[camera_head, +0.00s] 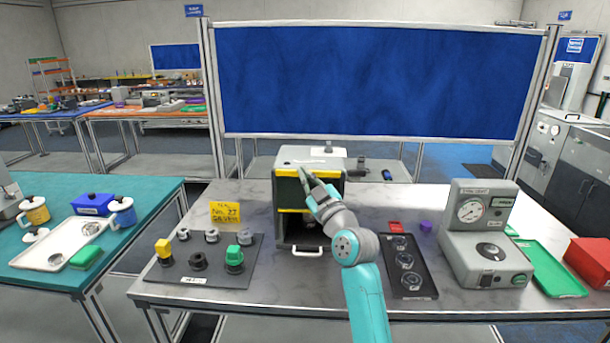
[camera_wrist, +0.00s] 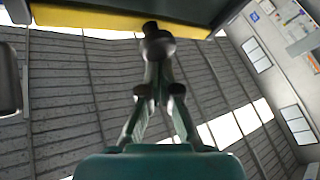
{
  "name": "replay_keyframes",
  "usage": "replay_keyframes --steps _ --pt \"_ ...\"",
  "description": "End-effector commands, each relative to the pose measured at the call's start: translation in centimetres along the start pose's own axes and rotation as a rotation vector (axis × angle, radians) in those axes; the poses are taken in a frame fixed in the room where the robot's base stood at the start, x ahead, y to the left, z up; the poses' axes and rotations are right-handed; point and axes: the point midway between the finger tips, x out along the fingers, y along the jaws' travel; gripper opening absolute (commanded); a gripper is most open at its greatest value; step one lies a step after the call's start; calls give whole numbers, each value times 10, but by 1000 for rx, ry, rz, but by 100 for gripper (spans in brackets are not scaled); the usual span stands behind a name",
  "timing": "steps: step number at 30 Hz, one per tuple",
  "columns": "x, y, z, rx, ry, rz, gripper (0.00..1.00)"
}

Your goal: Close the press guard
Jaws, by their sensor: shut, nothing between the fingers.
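The press (camera_head: 322,157) is a grey-topped box standing at the middle of the grey bench. Its guard (camera_head: 289,192) is a dark panel with a yellow strip along its top and another along its lower edge. The guard covers the upper front, and the dark opening (camera_head: 292,230) below it is uncovered. My gripper (camera_head: 303,174) is in front of the guard, near its upper yellow strip. In the wrist view my gripper (camera_wrist: 157,35) is shut and empty, with its tips close to a yellow edge (camera_wrist: 95,20). I cannot tell whether they touch.
A white handle (camera_head: 303,252) sits low on the press front. A dark mat with several knobs (camera_head: 205,270) lies left, beside a yellow sign (camera_head: 225,213). A black tray (camera_head: 408,285) and a grey gauge unit (camera_head: 480,245) stand right. A blue board (camera_head: 370,85) rises behind.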

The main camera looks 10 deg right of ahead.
Motion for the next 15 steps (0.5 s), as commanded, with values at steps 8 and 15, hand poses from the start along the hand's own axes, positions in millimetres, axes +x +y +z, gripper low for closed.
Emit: replay_keyframes --steps 8,15 --pt "-9 -16 26 2 -4 -4 0" --pt "-26 -44 76 3 -2 -4 0"
